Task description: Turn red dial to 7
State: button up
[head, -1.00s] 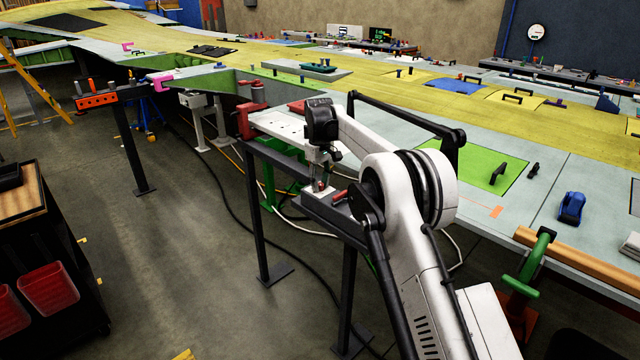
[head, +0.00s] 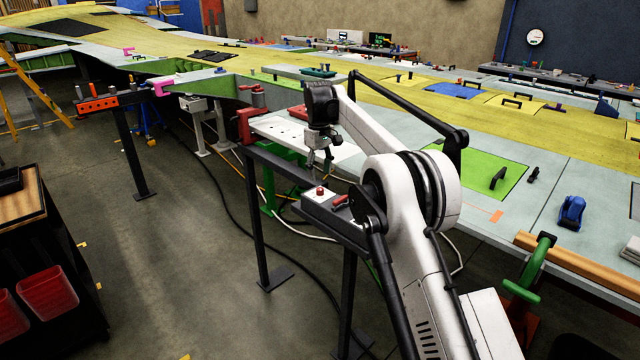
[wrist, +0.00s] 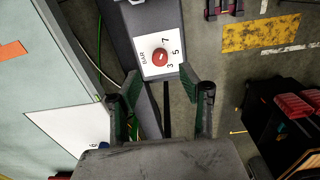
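The red dial (head: 320,190) is a small round knob on a white plate (head: 312,196) on top of a dark stand. I cannot tell which figure the dial points at. My gripper (head: 320,166) hangs above the dial, apart from it. In the wrist view my gripper (wrist: 159,74) shows its two green-padded fingers spread wide, with nothing between them.
A red handle (head: 340,201) lies on the stand just right of the dial plate. A white perforated plate (head: 285,131) and red clamp (head: 250,122) are behind. The wing surface (head: 400,110) fills the right and back.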

aim_at(320, 189)
jog(key=shift+r, duration=2.9)
jog(key=s+d+r+m+t, duration=0.2)
jog(key=s+d+r, duration=0.65)
jog(key=r, duration=0.25)
jog(key=s+d+r+m+t+b, duration=0.1)
jog(key=s+d+r, duration=0.1)
jog(key=s+d, duration=0.3)
jog(key=s+d+r+m, duration=0.1)
jog(key=s+d+m, duration=0.15)
jog(key=s, duration=0.55)
jog(key=s+d+f+m+t, duration=0.1)
jog(key=s+d+f, duration=0.15)
jog(key=s, duration=0.55)
jog(key=s+d+f+m+t, duration=0.15)
jog(key=s+d, duration=0.25)
jog(key=s, duration=0.4)
jog(key=s+d+f+m+t+b, duration=0.1)
jog(key=s+d+f, duration=0.2)
jog(key=s+f, duration=1)
jog(key=s, duration=0.2)
jog(key=shift+s+d, duration=0.2)
jog(key=shift+s, duration=0.15)
